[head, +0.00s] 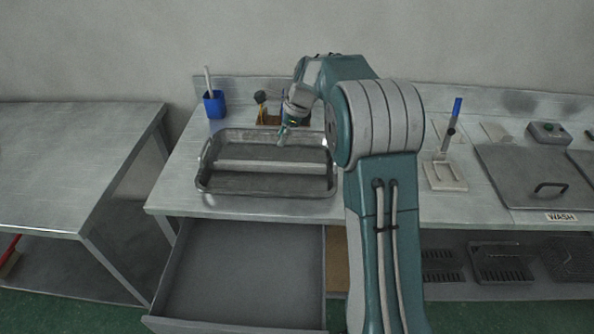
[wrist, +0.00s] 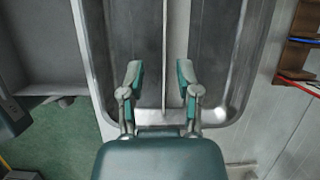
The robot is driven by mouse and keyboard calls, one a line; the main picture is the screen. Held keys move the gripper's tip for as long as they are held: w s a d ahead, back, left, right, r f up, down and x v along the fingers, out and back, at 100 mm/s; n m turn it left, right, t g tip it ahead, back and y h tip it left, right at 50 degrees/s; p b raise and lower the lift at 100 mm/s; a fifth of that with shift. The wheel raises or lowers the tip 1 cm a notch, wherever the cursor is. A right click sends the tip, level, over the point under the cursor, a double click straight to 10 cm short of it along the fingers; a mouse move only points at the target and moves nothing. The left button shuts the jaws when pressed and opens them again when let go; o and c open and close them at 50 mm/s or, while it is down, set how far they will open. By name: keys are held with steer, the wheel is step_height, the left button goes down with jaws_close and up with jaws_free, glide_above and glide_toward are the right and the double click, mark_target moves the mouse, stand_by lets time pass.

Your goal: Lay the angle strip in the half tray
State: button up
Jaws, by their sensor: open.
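The half tray (head: 204,180) is a shallow metal tray with handles, on the steel bench left of my arm. The angle strip (head: 265,166) is a long pale metal bar lying lengthwise inside the tray, along its middle. In the wrist view the strip (wrist: 151,40) shows as a pale band with a thin ridge line, between the tray's dark floor areas. My gripper (head: 281,142) is over the far part of the tray. In the wrist view my gripper (wrist: 159,76) is open and empty, its fingers spread to either side of the strip.
A blue cup (head: 214,104) stands behind the tray's left end, and a wooden rack (head: 268,120) stands behind its middle. An open, empty drawer (head: 245,270) juts out below the bench. A stand with a blue-topped tool (head: 447,172) and a lidded basin (head: 530,175) are to the right.

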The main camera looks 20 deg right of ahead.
steer(key=s+a+r+n+t+h, duration=0.1)
steer(key=s+a+r+n, duration=0.1)
steer(key=s+r+n, duration=0.55)
steer(key=s+a+r+n+t+h, duration=0.1)
steer(key=s+a+r+n, duration=0.3)
steer(key=s, duration=0.6)
steer(key=s+d+f+n+t+h, duration=0.1)
steer(key=s+d+n+h, duration=0.1)
steer(key=s+n, duration=0.8)
steer(key=s, duration=0.9)
steer(key=shift+f+t, duration=0.25)
steer(key=shift+t, duration=0.15)
